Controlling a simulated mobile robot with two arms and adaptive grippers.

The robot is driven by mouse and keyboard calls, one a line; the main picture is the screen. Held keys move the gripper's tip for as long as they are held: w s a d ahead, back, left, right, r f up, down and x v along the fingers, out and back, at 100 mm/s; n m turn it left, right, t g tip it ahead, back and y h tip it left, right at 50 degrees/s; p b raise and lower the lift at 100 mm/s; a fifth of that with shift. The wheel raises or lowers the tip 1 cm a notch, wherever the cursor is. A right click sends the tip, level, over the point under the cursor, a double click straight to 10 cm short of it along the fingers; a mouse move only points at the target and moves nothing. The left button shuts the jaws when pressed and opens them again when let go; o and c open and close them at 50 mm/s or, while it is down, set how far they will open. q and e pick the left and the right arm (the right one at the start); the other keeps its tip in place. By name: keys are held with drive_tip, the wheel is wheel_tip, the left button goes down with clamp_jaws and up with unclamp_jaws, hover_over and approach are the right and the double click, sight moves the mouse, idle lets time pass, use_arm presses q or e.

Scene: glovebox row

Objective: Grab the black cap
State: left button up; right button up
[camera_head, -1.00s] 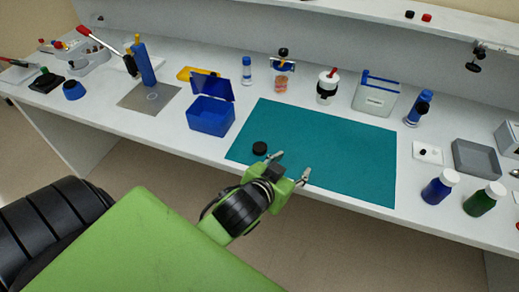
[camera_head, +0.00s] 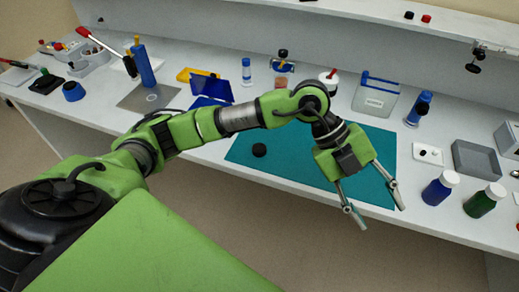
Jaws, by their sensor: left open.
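The black cap (camera_head: 259,150) lies flat near the left front part of the teal mat (camera_head: 292,146). My left gripper (camera_head: 378,217) is open and empty, with its two fingers spread and pointing down at the front edge of the mat. It is well to the right of the cap and apart from it. The cap is in full view. My right gripper is not in view.
Behind the mat stand a blue-capped vial (camera_head: 246,71) and a clear bin (camera_head: 376,95). Blue (camera_head: 438,189) and green (camera_head: 483,201) bottles stand at the right. The mat around the cap is clear.

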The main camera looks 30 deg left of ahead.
use_arm(q)
drive_tip(key=w+a+f+n+t+y, duration=0.1)
drive_tip(key=w+a+f+n+y, duration=0.15)
drive_tip(key=a, duration=0.55)
drive_tip(key=w+a+f+n+y, duration=0.1)
drive_tip(key=w+a+y, duration=0.3)
drive_tip(key=a, duration=0.3)
drive_tip(key=n+y, duration=0.4)
drive_tip(key=y, duration=0.2)
approach(259, 148)
drive_tip(key=f, duration=0.1)
drive_tip(key=a+f, duration=0.1)
drive_tip(key=shift+s+f+t, duration=0.1)
drive_tip(key=shift+f+t, duration=0.2)
drive_tip(key=p+x, duration=0.2)
drive_tip(key=x, duration=0.3)
drive_tip(key=shift+f, duration=0.4)
drive_tip(key=c, duration=0.8)
